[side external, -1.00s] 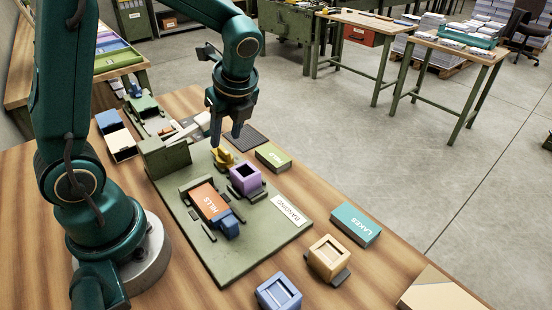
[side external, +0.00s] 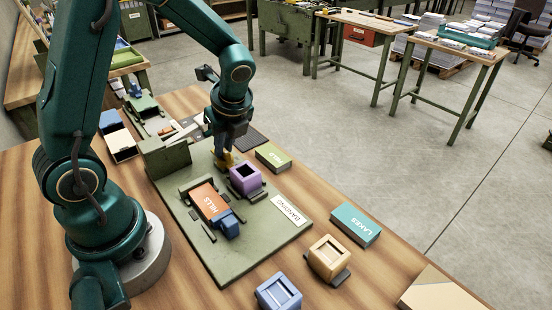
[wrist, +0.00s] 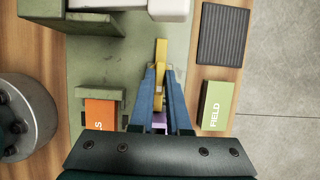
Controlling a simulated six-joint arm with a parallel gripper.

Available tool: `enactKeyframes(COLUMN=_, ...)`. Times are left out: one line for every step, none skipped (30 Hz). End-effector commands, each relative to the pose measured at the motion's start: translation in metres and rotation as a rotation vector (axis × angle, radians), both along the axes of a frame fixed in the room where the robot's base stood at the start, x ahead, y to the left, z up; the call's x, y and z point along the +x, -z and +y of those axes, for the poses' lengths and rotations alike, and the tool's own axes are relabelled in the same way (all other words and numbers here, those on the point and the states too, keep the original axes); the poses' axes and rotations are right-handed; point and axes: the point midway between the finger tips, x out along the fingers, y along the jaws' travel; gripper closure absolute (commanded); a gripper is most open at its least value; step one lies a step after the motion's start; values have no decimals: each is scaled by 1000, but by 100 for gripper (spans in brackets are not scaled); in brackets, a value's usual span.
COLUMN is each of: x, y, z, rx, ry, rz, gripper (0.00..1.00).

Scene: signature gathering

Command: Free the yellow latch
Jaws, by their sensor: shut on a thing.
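The yellow latch (side external: 224,160) stands on the green board (side external: 225,260) next to the purple open-topped block (side external: 246,180). My gripper (side external: 225,149) is lowered onto the latch from above and hides its upper part. In the wrist view, my gripper's two blue fingers (wrist: 162,95) are closed in on the yellow latch (wrist: 161,55), which runs up between and beyond them. A bit of the purple block (wrist: 159,119) shows between the fingers.
An orange HILLS block (side external: 208,201) with a blue end lies on the board beside the purple block. The green FIELD block (side external: 273,157) and a dark ribbed mat (side external: 252,138) lie just right of my gripper. A raised green block (side external: 165,156) stands at the left.

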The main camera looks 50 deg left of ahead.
Motion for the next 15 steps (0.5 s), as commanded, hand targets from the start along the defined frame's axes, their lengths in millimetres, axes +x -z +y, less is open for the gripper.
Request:
enactKeyframes(x=0, y=0, z=0, rx=0, ry=-3, rz=0, gripper=100)
enactKeyframes(x=0, y=0, z=0, rx=0, ry=-6, rz=0, gripper=100)
enactKeyframes(x=0, y=0, z=0, rx=0, ry=-12, rz=-1, gripper=100)
enactKeyframes(x=0, y=0, z=0, rx=0, ry=-17, rz=0, gripper=100)
enactKeyframes(x=0, y=0, z=0, rx=0, ry=-24, rz=1, gripper=100)
enactKeyframes(x=0, y=0, z=0, rx=0, ry=-35, rz=2, gripper=100)
enactKeyframes(x=0, y=0, z=0, rx=-1, ry=-47, rz=1, gripper=100)
enactKeyframes(x=0, y=0, z=0, rx=-1, ry=-60, rz=1, gripper=100)
enactKeyframes(x=1, y=0, z=0, rx=-2, ry=-79, rz=0, gripper=100)
enactKeyframes(x=1, y=0, z=0, rx=-2, ry=-95, rz=0, gripper=100)
enactKeyframes(x=1, y=0, z=0, rx=-2, ry=-114, rz=0, gripper=100)
enactKeyframes(x=1, y=0, z=0, rx=-2, ry=-140, rz=0, gripper=100)
enactKeyframes(x=1, y=0, z=0, rx=-2, ry=-163, rz=1, gripper=100)
enactKeyframes(x=2, y=0, z=0, rx=-2, ry=-186, rz=1, gripper=100)
enactKeyframes(x=2, y=0, z=0, rx=-3, ry=-220, rz=1, gripper=100)
